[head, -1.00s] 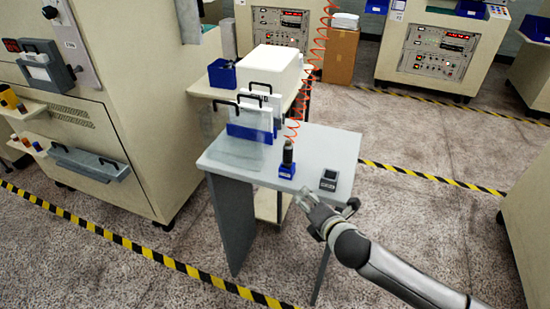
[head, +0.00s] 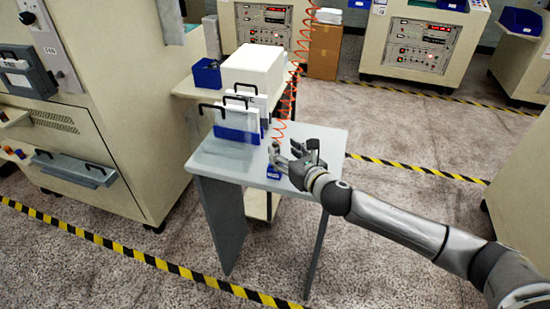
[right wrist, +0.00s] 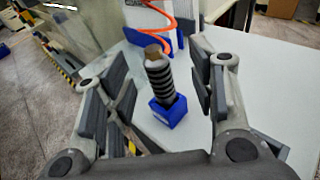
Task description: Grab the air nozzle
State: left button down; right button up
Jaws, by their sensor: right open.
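The air nozzle (right wrist: 160,80) is a dark ribbed cylinder with a brown tip. It stands in a small blue holder (right wrist: 169,111) on the grey table, and the holder also shows in the head view (head: 273,171). An orange coiled hose (right wrist: 160,12) runs up behind it. My right gripper (head: 294,152) is open over the table at the nozzle. In the right wrist view its fingers (right wrist: 160,88) stand on either side of the nozzle, apart from it. My left gripper is not in view.
The small grey table (head: 215,160) also bears a blue rack (head: 238,134) with white panels and black handles, left of the nozzle. A white box (head: 253,68) stands behind. A large beige machine (head: 100,120) is at the left. The floor right of the table is clear.

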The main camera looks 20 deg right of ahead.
aim_at(278, 150)
jog(key=shift+a+f+p+x, duration=0.15)
jog(key=shift+p+x, duration=0.15)
jog(key=shift+x, duration=1)
jog(key=shift+a+f+p+x, duration=0.1)
jog(key=shift+p+x, duration=0.2)
jog(key=shift+x, duration=0.95)
jog(key=shift+s, duration=0.1)
